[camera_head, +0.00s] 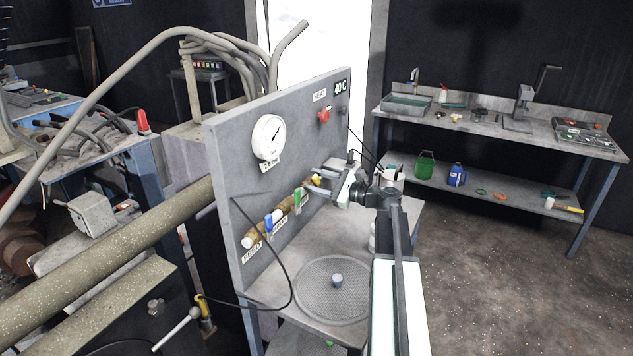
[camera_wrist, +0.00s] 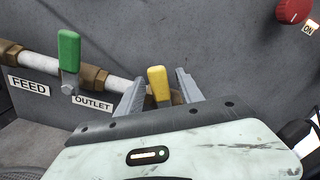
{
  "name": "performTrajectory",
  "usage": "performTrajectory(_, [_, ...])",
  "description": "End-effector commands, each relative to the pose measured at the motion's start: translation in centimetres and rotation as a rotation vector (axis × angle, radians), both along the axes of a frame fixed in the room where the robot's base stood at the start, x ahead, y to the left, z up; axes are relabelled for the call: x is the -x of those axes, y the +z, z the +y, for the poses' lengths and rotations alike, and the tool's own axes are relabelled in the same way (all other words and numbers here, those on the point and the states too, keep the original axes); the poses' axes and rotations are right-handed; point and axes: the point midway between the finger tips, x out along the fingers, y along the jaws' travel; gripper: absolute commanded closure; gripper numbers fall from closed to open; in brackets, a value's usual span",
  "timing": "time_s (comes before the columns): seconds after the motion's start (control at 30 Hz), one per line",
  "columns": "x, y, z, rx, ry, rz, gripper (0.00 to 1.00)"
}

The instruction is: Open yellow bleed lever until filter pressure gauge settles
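The yellow bleed lever (camera_wrist: 158,84) stands upright on the pipe, between the two fingers of my gripper (camera_wrist: 159,92) in the wrist view. The fingers are apart, with a gap on each side of the lever. In the head view, my gripper (camera_head: 316,177) reaches to the panel from the right, and a bit of the yellow lever (camera_head: 316,181) shows between its fingers. The white round pressure gauge (camera_head: 269,137) is on the panel, up and left of the gripper; its needle is too small to read surely. The lever's base is hidden behind my gripper.
A green lever (camera_wrist: 69,53) stands on the same pipe, left of the yellow one. A blue lever (camera_head: 269,222) is further left. A red knob (camera_wrist: 293,9) is at upper right. A black hose (camera_head: 291,284) loops in front of the panel. A round mesh screen (camera_head: 332,306) lies below.

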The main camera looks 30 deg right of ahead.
Motion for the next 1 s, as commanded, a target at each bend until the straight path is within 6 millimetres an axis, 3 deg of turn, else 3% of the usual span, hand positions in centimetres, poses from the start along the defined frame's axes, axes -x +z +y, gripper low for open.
performTrajectory(0.23, [0.6, 0.0, -0.3, -0.001, 0.0, 0.001, 0.56])
performTrajectory(0.6, [5.9, 0.0, -3.7, -0.001, 0.0, 0.001, 0.56])
performTrajectory(0.9, [6.4, 0.0, -4.0, 0.0, 0.002, 0.0, 0.56])
performTrajectory(0.93, [6.4, 0.0, -4.0, 0.0, 0.002, 0.0, 0.59])
performTrajectory(1.0, [6.3, -0.1, -3.8, 0.005, 0.005, 0.002, 0.79])
